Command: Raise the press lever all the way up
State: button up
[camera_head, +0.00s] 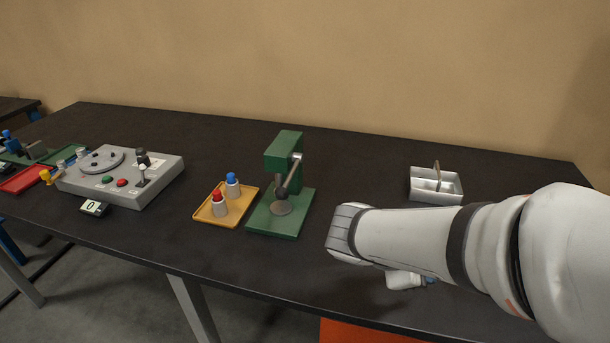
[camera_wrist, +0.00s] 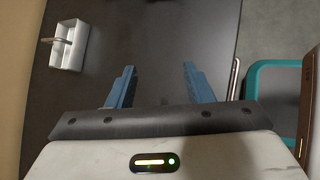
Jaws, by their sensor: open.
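The green press (camera_head: 289,150) stands on the dark table in the head view. Its grey press lever (camera_head: 294,171) runs from the right side of the press head and slants down, with a dark knob at its low end near the round plate. The press is not in the wrist view. My gripper (camera_wrist: 160,82) is open and empty, with two blue fingers spread apart over the table. In the head view my arm comes in from the right, to the right of the press, and the fingers are mostly hidden.
A yellow tray (camera_head: 245,206) with red-capped and blue-capped bottles sits left of the press. A grey control box (camera_head: 150,187) stands farther left. A metal caddy (camera_head: 437,197) with a handle stands behind my arm. The table (camera_head: 345,165) is bare between press and caddy.

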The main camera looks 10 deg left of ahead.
jog(key=w+a+n+t+b, duration=0.1)
jog(key=w+a+n+t, duration=0.45)
jog(key=a+n, duration=0.4)
jog(key=n+t+y+b, duration=0.2)
jog(key=n+t+y, duration=0.55)
jog(key=n, duration=0.35)
send_near(281, 199)
jog(key=shift+g, duration=0.3)
jog(key=w, duration=0.4)
jog(key=shift+d+r, duration=0.2)
jog(key=shift+w+a+n+y, duration=0.2)
jog(key=shift+w+n+y, duration=0.05)
jog(key=shift+w+n, duration=0.1)
jog(key=w, duration=0.7)
grip_shut()
jog(key=shift+d, duration=0.1)
